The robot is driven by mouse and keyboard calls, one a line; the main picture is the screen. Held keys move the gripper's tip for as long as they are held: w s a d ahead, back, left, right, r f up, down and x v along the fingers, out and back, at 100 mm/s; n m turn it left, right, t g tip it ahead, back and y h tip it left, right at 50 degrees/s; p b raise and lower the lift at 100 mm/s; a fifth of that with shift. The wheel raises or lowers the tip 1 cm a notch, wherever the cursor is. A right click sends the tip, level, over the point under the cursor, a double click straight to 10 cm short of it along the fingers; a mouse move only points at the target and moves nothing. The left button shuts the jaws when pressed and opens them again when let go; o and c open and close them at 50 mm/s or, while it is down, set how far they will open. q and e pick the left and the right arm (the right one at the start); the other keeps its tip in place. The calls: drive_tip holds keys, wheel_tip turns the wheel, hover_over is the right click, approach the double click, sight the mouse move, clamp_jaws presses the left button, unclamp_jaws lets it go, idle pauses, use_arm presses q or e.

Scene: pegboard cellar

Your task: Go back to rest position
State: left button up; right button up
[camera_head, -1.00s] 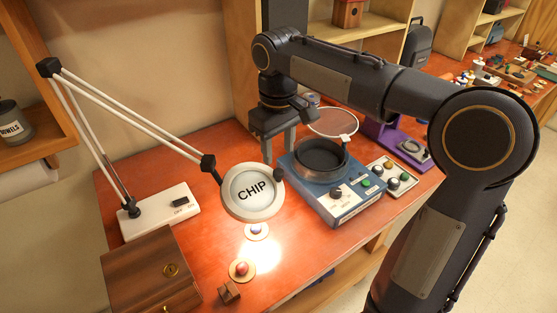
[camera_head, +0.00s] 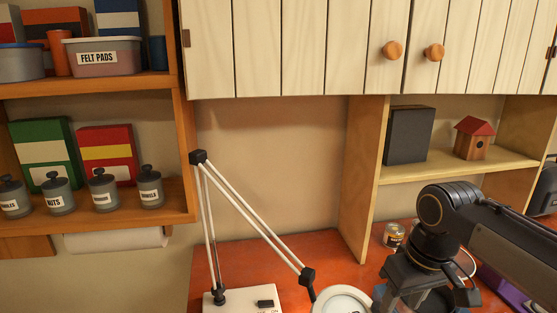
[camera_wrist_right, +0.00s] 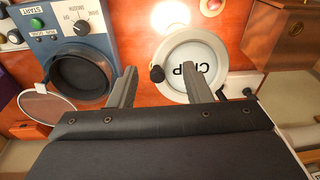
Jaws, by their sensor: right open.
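My right arm comes in from the right in the head view. Its gripper (camera_head: 402,298) hangs over the workbench, low in the picture, with its fingertips near or past the bottom edge. In the right wrist view the two fingers of this gripper (camera_wrist_right: 160,72) stand apart with nothing held between them. The round lamp head marked CHIP (camera_wrist_right: 192,66) lies beyond the fingers there. My left gripper is in neither view.
The white-armed lamp (camera_head: 255,222) stands on the red bench (camera_head: 290,250). A blue machine (camera_wrist_right: 98,18) with a black bowl (camera_wrist_right: 78,78) is beside the gripper. A wooden box (camera_wrist_right: 280,35) is at upper right. Cupboards (camera_head: 290,45) and shelves (camera_head: 110,85) rise behind.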

drive_tip(key=s+a+f+m+t+y, duration=0.1)
drive_tip(key=s+f+m+t, duration=0.1)
drive_tip(key=s+f, duration=0.2)
drive_tip(key=s+a+f+m+t+y, duration=0.1)
drive_tip(key=s+f, duration=0.4)
drive_tip(key=s, duration=0.6)
drive_tip(key=shift+a+f+m+t+y, duration=0.25)
drive_tip(key=shift+m+t+y, duration=0.15)
drive_tip(key=shift+m+t, duration=0.25)
